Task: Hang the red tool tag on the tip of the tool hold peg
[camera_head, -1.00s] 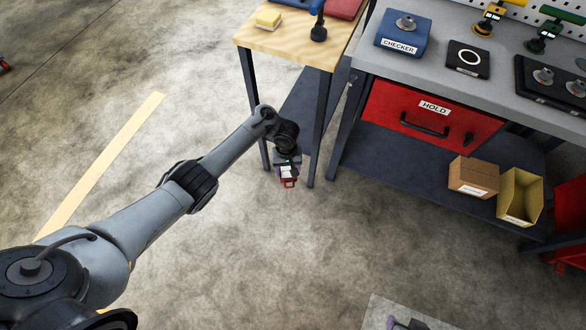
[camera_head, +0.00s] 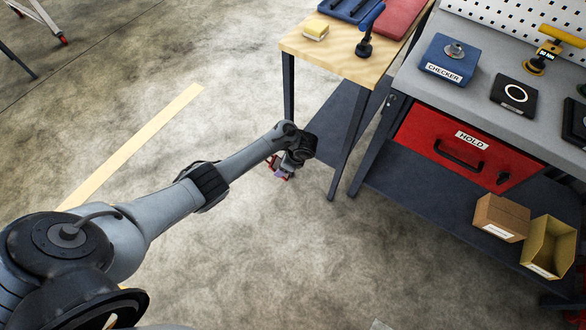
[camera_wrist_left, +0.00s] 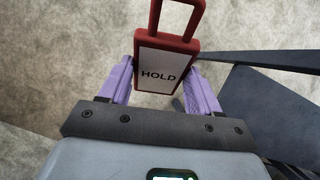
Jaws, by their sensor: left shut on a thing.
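The red tool tag (camera_wrist_left: 166,71) is in the left wrist view, with a white face reading HOLD and a red loop at its top. My left gripper (camera_wrist_left: 165,82) is shut on the tag, its purple fingers on the tag's two sides. The tool hold peg cannot be made out in these views. My right gripper is not in view.
A wooden-topped bench (camera_head: 330,62) stands beside the grey workbench (camera_head: 420,92), which has a red HOLD drawer (camera_head: 455,155) and a dark lower shelf with a cardboard box (camera_head: 500,217) and a yellow bin (camera_head: 550,247). Open concrete floor lies in front.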

